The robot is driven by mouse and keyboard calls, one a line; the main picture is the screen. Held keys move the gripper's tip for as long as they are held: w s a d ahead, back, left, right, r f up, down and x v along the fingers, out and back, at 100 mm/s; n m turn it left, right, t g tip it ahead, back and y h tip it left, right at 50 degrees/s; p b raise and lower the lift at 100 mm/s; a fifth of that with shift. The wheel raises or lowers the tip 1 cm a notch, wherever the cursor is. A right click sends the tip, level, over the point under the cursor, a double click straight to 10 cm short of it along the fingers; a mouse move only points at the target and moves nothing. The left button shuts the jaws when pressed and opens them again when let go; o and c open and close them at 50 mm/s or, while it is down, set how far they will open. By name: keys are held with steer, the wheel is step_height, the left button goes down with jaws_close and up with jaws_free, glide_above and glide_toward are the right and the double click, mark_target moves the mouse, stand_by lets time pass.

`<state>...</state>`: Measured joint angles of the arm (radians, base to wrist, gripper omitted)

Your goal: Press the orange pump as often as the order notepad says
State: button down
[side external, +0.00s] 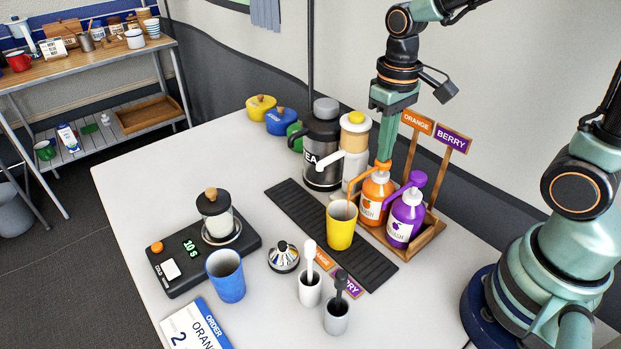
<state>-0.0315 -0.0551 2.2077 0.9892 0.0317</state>
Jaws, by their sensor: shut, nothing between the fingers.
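The orange pump bottle (374,199) stands in a wooden rack, left of the purple pump bottle (405,219). My gripper (384,163) is shut and points down at the orange pump's head; its tips look to be at or just above it, and I cannot tell whether they touch. The order notepad (192,328) lies at the bottom left, cut by the picture's edge. It shows "ORDER", "ORAN" and a "2". A yellow cup (341,225) stands on the black ribbed mat in front of the orange pump, near its nozzle.
Signs reading ORANGE (416,121) and BERRY (453,138) stand behind the pumps. A black tea dispenser (321,150) stands left of the gripper. A scale (178,271), blue cup (226,276) and utensil holders (310,289) occupy the front.

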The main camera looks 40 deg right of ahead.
steer(key=shift+r, duration=1.45)
steer(key=shift+f, duration=0.1)
steer(key=shift+f, duration=1.4)
steer(key=shift+r, duration=1.5)
steer(key=shift+r, duration=3)
